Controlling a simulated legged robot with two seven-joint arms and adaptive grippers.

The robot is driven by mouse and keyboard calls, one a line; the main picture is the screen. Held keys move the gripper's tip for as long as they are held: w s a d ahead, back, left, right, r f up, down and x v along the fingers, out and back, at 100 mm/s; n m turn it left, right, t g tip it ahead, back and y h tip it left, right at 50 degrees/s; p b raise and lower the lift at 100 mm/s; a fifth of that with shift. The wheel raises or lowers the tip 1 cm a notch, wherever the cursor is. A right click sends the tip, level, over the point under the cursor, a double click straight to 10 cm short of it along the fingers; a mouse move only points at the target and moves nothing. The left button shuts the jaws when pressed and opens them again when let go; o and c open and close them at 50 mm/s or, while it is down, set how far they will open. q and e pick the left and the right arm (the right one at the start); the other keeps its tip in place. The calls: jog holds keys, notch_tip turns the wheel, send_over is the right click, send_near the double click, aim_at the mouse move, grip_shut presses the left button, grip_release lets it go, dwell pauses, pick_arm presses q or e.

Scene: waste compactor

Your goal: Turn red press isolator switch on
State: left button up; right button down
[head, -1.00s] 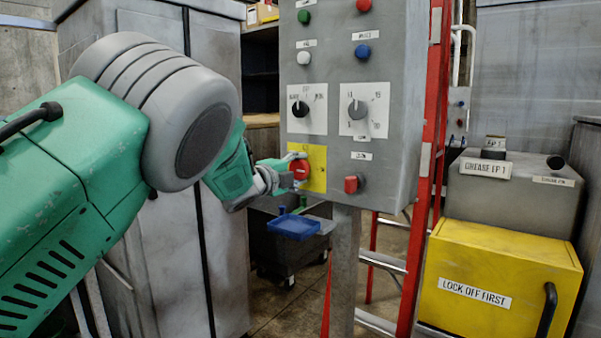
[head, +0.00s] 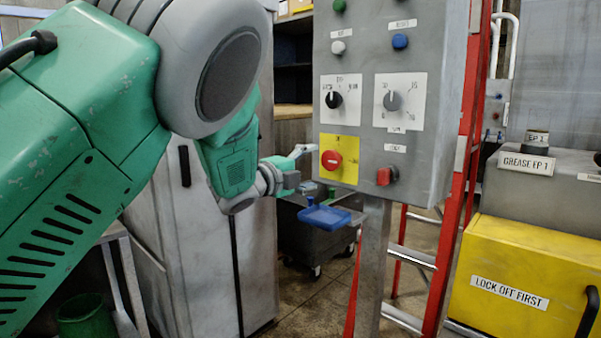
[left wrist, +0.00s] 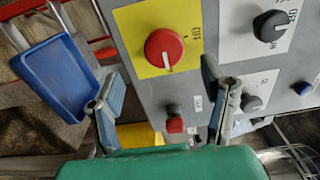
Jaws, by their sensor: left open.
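The red press isolator switch (head: 332,160) is a round red knob on a yellow plate (head: 348,147), low on the grey control panel (head: 432,130). In the left wrist view the knob (left wrist: 165,47) has a white mark pointing down in the picture, toward the small red switch, which is to the right in the head view. My left gripper (head: 304,170) is open and empty, just left of the knob. In the left wrist view its two fingers (left wrist: 160,75) are spread, with the knob beyond them and apart from them. My right gripper is not in view.
A small red switch (head: 386,176) sits right of the isolator, with black (head: 334,100) and grey (head: 393,101) dials above. A blue tray (head: 325,217) is below and behind the gripper. A red ladder (head: 455,200) and a yellow box (head: 525,270) stand to the right.

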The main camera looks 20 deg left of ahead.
pick_arm(q)
jog(key=v, duration=0.3)
jog(key=shift+s+a+f, duration=0.1)
jog(key=shift+s+a, duration=0.05)
jog(key=shift+s, duration=0.25)
jog(key=s+a+f+n+g+y, duration=0.15)
jog(key=s+f+n, duration=0.3)
jog(key=f, duration=0.65)
jog(key=s+a+f+n+g+y, duration=0.1)
jog(key=s+f+n+g+y, duration=0.25)
jog(key=f, duration=0.75)
jog(key=s+a+f+n+g, duration=0.15)
jog(key=s+f+n, duration=0.25)
jog(key=s+f, duration=0.55)
jog(key=s+d+f+n+g, duration=0.1)
jog(key=s+f+n+g, duration=0.2)
jog(key=s, duration=0.6)
jog(key=s+d+f+n+g, duration=0.1)
jog(key=s+f+n+g, duration=0.2)
jog(key=s+f, duration=0.5)
jog(key=s+f+n+g+y, duration=0.1)
jog(key=s+f+n+g, duration=0.2)
jog(key=s, duration=0.9)
notch_tip(320, 180, down, 3)
jog(key=shift+s+d+f+n+g, duration=0.2)
jog(key=shift+d+n+g, duration=0.1)
jog(key=shift+d+g, duration=0.15)
jog(key=shift+w, duration=0.1)
